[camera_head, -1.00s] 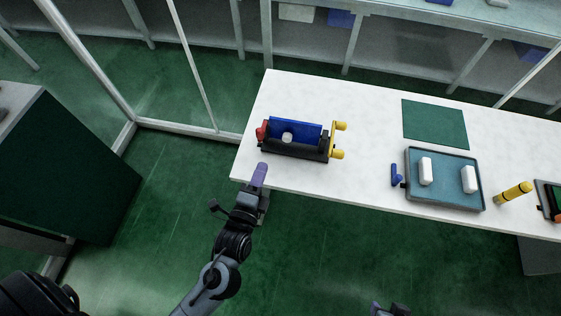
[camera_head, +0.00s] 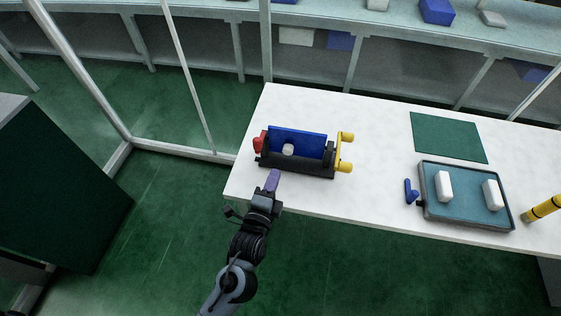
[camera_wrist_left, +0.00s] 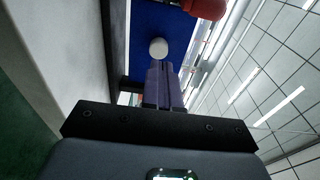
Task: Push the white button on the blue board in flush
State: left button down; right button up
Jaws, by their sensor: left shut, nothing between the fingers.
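The blue board (camera_head: 305,143) stands upright in a black holder (camera_head: 296,166) on the white table. The white button (camera_head: 288,150) sticks out from the board's near face. My left gripper (camera_head: 273,181) is shut and empty, with its purple fingers at the near side of the holder. In the left wrist view the blue board (camera_wrist_left: 148,30) fills the upper middle. The white button (camera_wrist_left: 158,48) shows just beyond the tips of the shut fingers (camera_wrist_left: 163,68). A gap between tips and button seems to remain, but its size is hard to tell. My right gripper is not in view.
A red part (camera_head: 260,142) sits at the holder's left end, and yellow knobs (camera_head: 345,137) at its right. A blue tray (camera_head: 466,215) with white blocks, a small blue part (camera_head: 411,191) and a green mat (camera_head: 449,137) lie to the right. The table between is clear.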

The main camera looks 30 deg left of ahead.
aim_at(284, 152)
pick_arm(q)
jog(key=w+b, duration=0.1)
jog(key=w, duration=0.2)
jog(key=w+a, duration=0.1)
jog(key=w, duration=0.2)
jog(key=shift+w+a+f+b, duration=0.1)
jog(key=shift+w+a+b, duration=0.1)
jog(key=shift+w+b, duration=0.15)
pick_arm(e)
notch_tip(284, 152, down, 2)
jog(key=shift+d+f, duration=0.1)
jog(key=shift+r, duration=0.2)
